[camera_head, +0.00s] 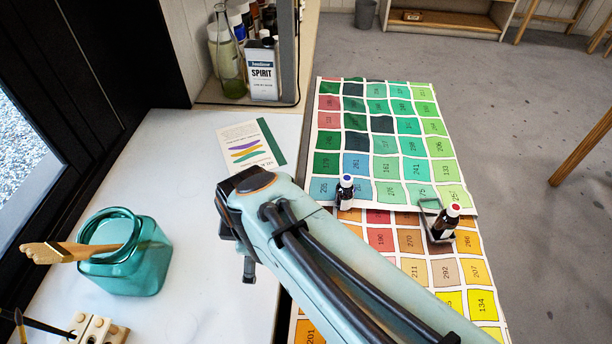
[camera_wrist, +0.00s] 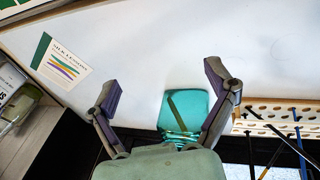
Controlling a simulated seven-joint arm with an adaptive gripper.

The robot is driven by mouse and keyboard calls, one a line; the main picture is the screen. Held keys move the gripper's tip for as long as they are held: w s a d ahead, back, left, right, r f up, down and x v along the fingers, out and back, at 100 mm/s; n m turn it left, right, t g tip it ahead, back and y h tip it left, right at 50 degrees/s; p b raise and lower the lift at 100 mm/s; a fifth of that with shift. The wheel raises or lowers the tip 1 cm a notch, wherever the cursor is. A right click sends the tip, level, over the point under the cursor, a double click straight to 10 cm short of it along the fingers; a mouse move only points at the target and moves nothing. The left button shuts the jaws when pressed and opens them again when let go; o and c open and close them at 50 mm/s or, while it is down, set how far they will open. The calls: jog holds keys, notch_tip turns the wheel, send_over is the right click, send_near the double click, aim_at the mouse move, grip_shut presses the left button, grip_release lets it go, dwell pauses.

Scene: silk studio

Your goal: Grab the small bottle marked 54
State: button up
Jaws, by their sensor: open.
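Two small dark bottles with white labels stand on the colour chart in the head view. The other small bottle with a red-topped cap (camera_head: 446,221) stands at a small dark metal holder (camera_head: 430,208). I cannot read a 54 on either. My gripper (camera_head: 248,268) is over the white table, left of both bottles, mostly hidden by my arm. In the wrist view my gripper (camera_wrist: 165,82) is open and empty, and no small bottle shows.
A teal glass jar (camera_head: 140,262) holding a wooden tool stands left on the white table (camera_head: 180,170). A card (camera_head: 250,147) lies behind my arm. A spirit can (camera_head: 262,72) and flask (camera_head: 228,65) stand at the back. A wooden brush rack (camera_wrist: 272,119) is at right in the wrist view.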

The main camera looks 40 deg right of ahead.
jog(key=d+f+m+g+h, duration=0.1)
jog(key=d+f, duration=0.3)
jog(key=d, duration=0.3)
jog(key=d+f+g, duration=0.1)
jog(key=d+f, duration=0.3)
jog(key=d, duration=0.3)
jog(key=s+d+f+m, duration=0.1)
jog(key=s, duration=0.1)
jog(key=s+d+f+m+y, duration=0.1)
jog(key=s+d+f+m, duration=0.1)
jog(key=s, duration=0.1)
jog(key=s+d+f+m+g, duration=0.1)
jog(key=s+f+m, duration=0.1)
jog(key=s, duration=0.1)
jog(key=shift+s+d+f+y, duration=0.1)
jog(key=shift+d+f+y, duration=0.05)
jog(key=shift+d+y, duration=0.2)
jog(key=shift+f, duration=3.15)
jog(key=c, duration=1.3)
